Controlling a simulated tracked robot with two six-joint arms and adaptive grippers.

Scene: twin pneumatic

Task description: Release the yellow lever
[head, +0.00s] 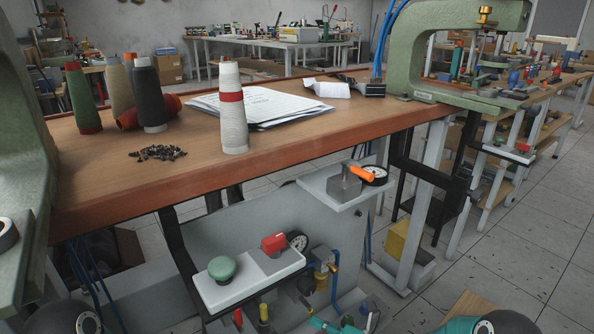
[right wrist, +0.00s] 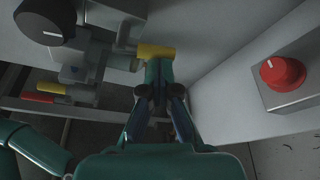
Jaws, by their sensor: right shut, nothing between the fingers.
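The yellow lever (right wrist: 157,50) is a short, thick yellow handle in the right wrist view, lying crosswise at the end of a grey fitting. My right gripper (right wrist: 157,74) is teal and dark, shut and empty. Its fingertips overlap the lower edge of the yellow lever in this view, and I cannot tell whether they touch it. In the head view my right gripper (head: 320,323) shows only partly at the bottom edge, under the workbench. I cannot pick out the lever surely there. My left gripper is not in view.
A red knob (right wrist: 283,72) on a grey box stands right of the gripper, and a black knob (right wrist: 45,20) is upper left. A green button (head: 222,268), a red control (head: 273,242) and an orange handle (head: 357,173) sit under the workbench (head: 185,172).

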